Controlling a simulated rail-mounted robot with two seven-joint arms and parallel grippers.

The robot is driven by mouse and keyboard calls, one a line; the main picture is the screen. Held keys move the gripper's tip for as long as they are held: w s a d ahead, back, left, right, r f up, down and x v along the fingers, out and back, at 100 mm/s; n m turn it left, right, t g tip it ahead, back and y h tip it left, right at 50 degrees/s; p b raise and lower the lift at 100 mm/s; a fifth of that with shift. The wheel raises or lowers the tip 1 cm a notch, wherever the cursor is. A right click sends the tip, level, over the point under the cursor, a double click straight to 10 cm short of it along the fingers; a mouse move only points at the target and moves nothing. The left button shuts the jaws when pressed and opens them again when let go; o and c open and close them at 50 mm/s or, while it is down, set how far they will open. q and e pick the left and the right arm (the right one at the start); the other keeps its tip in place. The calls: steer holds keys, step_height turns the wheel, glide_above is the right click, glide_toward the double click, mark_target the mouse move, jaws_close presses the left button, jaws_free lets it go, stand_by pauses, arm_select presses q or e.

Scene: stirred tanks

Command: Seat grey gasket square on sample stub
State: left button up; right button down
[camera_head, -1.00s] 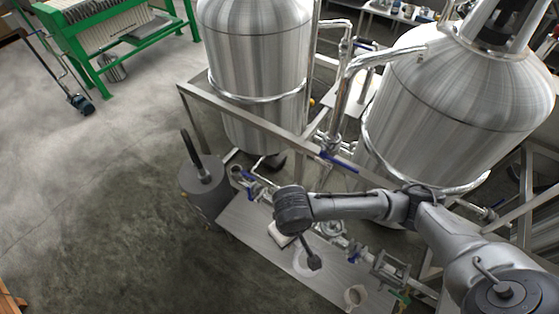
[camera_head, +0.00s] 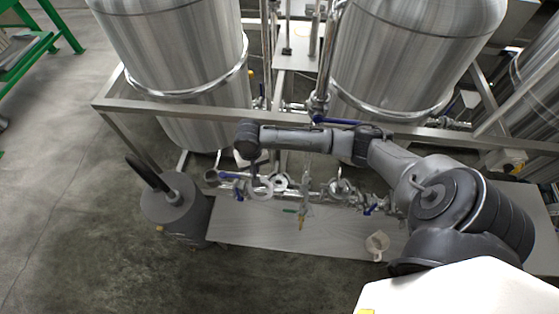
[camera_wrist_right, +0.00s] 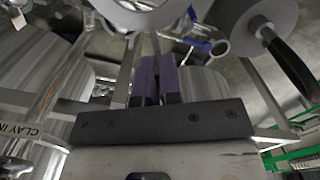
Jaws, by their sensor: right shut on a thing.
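My right gripper (camera_head: 257,166) hangs at the end of my right arm, in front of the pipework between the tanks. In the right wrist view its purple fingers (camera_wrist_right: 156,78) are shut on the grey gasket (camera_wrist_right: 125,12), a wide pale ring at the top edge. The gasket (camera_head: 261,190) shows in the head view as a ring below the gripper, clear of the bench. The likely sample stub (camera_head: 211,177) is an open round pipe end to its left, beside a blue valve handle. That open end (camera_wrist_right: 219,47) also shows in the wrist view, apart from the gasket. My left gripper is out of view.
A metal bench (camera_head: 320,230) lies below the pipes, with a pale cup (camera_head: 377,242) at its right. A dark grey drum (camera_head: 175,207) with a black hose stands left. Two steel tanks (camera_head: 180,60) and a frame rail (camera_head: 190,112) stand behind. Valves crowd the pipe line.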

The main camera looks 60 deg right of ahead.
steer(key=d+f+m+b, duration=0.5)
steer(key=d+f+b, duration=0.1)
steer(key=d+f, duration=0.8)
steer(key=d, duration=0.2)
steer(key=shift+s+d+f+m, duration=0.35)
steer(key=shift+s+d+m, duration=0.05)
steer(key=shift+f+b, duration=1.15)
steer(key=shift+f, duration=1.7)
